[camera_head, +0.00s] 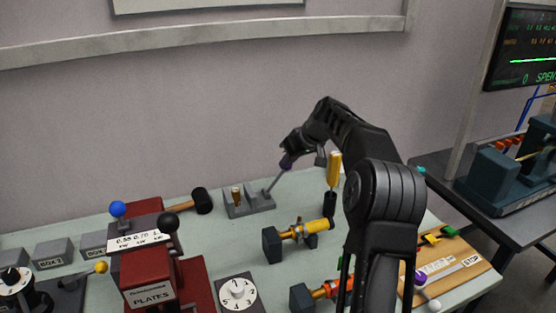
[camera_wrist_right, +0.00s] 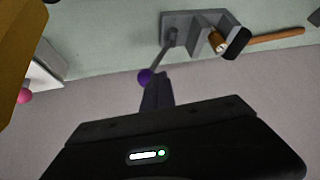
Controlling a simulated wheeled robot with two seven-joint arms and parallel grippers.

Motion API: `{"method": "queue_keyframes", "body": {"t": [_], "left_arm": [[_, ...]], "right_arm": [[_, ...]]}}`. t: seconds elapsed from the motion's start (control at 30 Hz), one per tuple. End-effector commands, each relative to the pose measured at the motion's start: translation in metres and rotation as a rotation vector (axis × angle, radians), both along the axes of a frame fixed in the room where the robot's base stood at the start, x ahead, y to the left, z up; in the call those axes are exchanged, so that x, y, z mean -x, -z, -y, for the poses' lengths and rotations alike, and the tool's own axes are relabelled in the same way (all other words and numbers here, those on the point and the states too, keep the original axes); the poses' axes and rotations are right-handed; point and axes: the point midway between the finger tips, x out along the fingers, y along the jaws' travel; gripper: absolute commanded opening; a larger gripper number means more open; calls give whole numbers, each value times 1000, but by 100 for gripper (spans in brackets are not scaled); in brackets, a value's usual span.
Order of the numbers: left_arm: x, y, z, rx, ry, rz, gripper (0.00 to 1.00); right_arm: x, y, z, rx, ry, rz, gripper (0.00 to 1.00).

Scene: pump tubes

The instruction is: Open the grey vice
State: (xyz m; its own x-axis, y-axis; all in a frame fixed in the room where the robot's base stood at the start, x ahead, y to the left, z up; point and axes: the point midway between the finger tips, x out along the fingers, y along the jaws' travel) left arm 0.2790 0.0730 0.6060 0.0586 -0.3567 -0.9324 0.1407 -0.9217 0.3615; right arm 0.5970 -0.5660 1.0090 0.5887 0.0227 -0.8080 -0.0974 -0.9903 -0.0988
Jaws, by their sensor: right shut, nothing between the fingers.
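The grey vice (camera_head: 250,205) stands on the bench near the wall, with a brown cylinder (camera_head: 236,194) at its upright blocks. Its thin lever (camera_head: 273,183) slants up to the right and ends in a purple ball (camera_head: 286,162). In the wrist view the vice (camera_wrist_right: 176,24) is at the top and the purple ball (camera_wrist_right: 145,77) hangs below it. My right gripper (camera_wrist_right: 157,80) is shut and empty, its fingertips right beside the ball; I cannot tell whether they touch. In the head view this gripper (camera_head: 288,154) is partly hidden by its dark wrist. My left gripper is out of view.
A black-headed hammer (camera_head: 202,200) lies left of the vice. A yellow-handled tool (camera_head: 335,170) stands to its right. A yellow tube unit (camera_head: 300,232) is in front. Red boxes (camera_head: 140,265) stand at the front left. Bare bench shows between the vice and the front dial.

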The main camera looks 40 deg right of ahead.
Motion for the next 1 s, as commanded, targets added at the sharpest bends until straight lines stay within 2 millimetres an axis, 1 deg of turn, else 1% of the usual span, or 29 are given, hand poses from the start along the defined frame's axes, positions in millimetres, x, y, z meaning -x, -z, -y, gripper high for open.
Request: {"method": "queue_keyframes", "body": {"t": [0.2, 0.5, 0.83, 1.0], "left_arm": [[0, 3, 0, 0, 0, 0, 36], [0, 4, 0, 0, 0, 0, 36], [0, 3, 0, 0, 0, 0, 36], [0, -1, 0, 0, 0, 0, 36]], "right_arm": [[3, 6, 8, 2, -1, -2, 0], [5, 8, 13, 5, 1, -5, 0], [6, 8, 13, 7, 4, -7, 0], [3, -1, 6, 5, 0, -5, 0]]}}
